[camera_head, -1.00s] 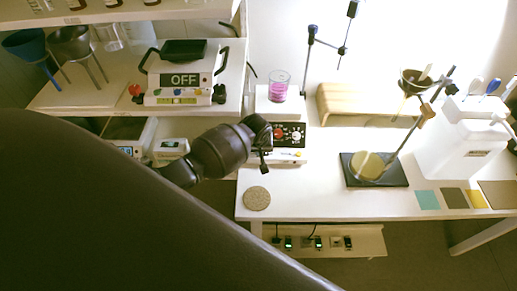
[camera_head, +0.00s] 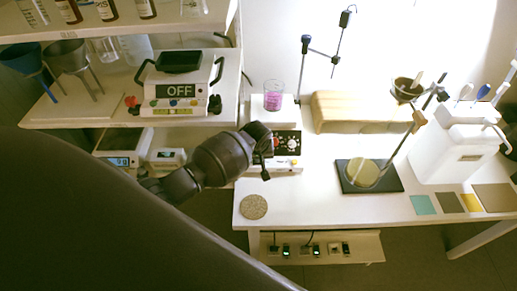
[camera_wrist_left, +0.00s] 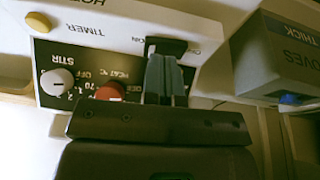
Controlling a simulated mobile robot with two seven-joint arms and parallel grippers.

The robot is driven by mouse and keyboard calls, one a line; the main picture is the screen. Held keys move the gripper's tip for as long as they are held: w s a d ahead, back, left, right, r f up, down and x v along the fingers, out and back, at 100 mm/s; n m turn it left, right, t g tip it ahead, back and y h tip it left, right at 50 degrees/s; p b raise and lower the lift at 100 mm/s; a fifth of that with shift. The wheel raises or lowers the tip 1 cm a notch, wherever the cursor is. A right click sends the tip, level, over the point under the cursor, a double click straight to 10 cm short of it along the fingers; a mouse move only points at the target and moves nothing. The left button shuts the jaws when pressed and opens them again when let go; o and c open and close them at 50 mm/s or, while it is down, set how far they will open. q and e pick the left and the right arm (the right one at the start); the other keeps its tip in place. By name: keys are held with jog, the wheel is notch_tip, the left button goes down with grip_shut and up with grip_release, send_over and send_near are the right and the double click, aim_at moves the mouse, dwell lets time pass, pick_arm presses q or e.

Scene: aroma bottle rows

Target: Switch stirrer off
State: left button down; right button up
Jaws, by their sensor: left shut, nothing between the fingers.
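The stirrer (camera_head: 291,143) stands on the white table with a black control panel and a white front strip. In the left wrist view its panel shows a white STIR knob (camera_wrist_left: 57,82) and a red HEAT knob (camera_wrist_left: 110,91). A yellow button (camera_wrist_left: 38,22) is on the white strip marked TIMER. My left gripper (camera_wrist_left: 166,80) is shut and empty, its fingers over the panel on the HEAT side, away from the STIR knob. A dark block lies at the fingertips; I cannot tell whether they touch it. In the head view my left gripper (camera_head: 265,160) covers the panel's left part.
A beaker of pink liquid (camera_head: 273,95) stands on the stirrer's white top. A wooden block (camera_head: 355,112) and a stand with a round dish (camera_head: 362,173) are to the right. A device reading OFF (camera_head: 178,91) is on the left shelf. A box (camera_wrist_left: 275,55) shows beside the gripper.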

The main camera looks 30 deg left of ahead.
pick_arm(q)
jog(key=v, duration=1)
jog(key=shift+p, duration=0.4)
jog(key=w+d+r+m+t+h, duration=0.1)
jog(key=w+d+r+m+t, duration=0.1)
jog(key=w+r+m+t, duration=0.35)
jog(key=s+f+t, duration=0.1)
jog(key=s+f, duration=0.3)
jog(key=s, duration=0.5)
jog(key=s+f+m+t+b, duration=0.1)
jog(key=s+f, duration=0.3)
jog(key=s, duration=0.5)
jog(key=s+f+m+t+b, duration=0.1)
jog(key=s+f, duration=0.3)
jog(key=s, duration=0.6)
jog(key=shift+d, duration=0.1)
